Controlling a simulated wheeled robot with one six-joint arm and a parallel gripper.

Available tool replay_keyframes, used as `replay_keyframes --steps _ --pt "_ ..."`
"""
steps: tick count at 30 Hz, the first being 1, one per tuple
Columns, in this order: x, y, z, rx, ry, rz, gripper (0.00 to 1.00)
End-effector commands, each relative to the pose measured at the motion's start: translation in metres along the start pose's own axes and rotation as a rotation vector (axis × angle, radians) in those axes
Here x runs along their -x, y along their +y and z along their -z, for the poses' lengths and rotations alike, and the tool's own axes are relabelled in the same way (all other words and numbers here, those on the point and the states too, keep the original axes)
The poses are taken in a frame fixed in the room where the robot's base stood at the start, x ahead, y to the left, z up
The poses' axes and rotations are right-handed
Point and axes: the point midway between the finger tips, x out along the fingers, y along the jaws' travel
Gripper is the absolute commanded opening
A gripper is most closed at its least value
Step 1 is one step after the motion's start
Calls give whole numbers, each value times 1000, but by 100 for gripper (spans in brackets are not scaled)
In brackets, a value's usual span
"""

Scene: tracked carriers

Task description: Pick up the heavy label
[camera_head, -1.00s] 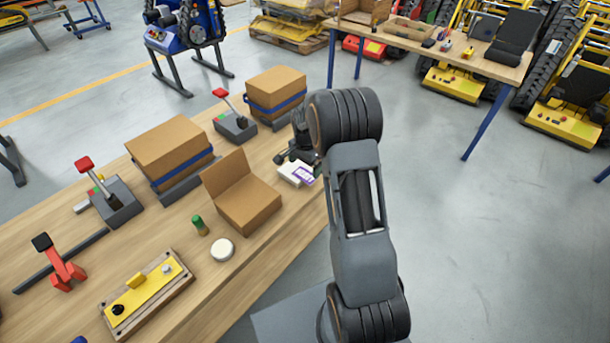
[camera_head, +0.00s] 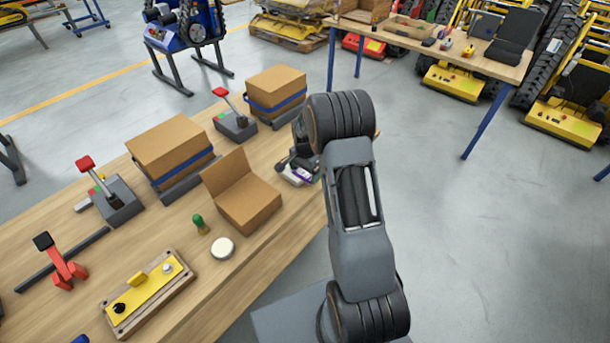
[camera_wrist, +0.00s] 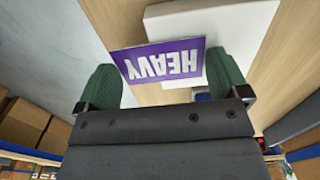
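The heavy label (camera_wrist: 159,61) is a purple card with white letters reading HEAVY, upside down in the wrist view. It lies between the two green fingertips of my gripper (camera_wrist: 160,83), which stand apart on either side of it. The left finger looks very close to the card's edge; I cannot tell whether either finger touches it. A white block (camera_wrist: 215,30) lies behind or under the label. In the head view the label and white piece (camera_head: 298,176) show at the table's right edge, partly hidden by my gripper (camera_head: 286,163).
An open cardboard box (camera_head: 248,208) stands left of the label. Two strapped boxes (camera_head: 170,148) (camera_head: 276,88) and red-handled devices (camera_head: 236,124) stand further back. A white disc (camera_head: 222,248) and green-topped peg (camera_head: 199,223) lie in front on the wooden table (camera_head: 262,275).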

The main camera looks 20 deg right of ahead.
Motion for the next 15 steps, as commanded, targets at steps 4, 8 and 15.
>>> replay_keyframes --steps 4,8,15 --pt "0 0 0 0 0 -1 79" --pt "0 0 0 0 0 -1 67" --pt "1 0 0 0 -1 -1 67"
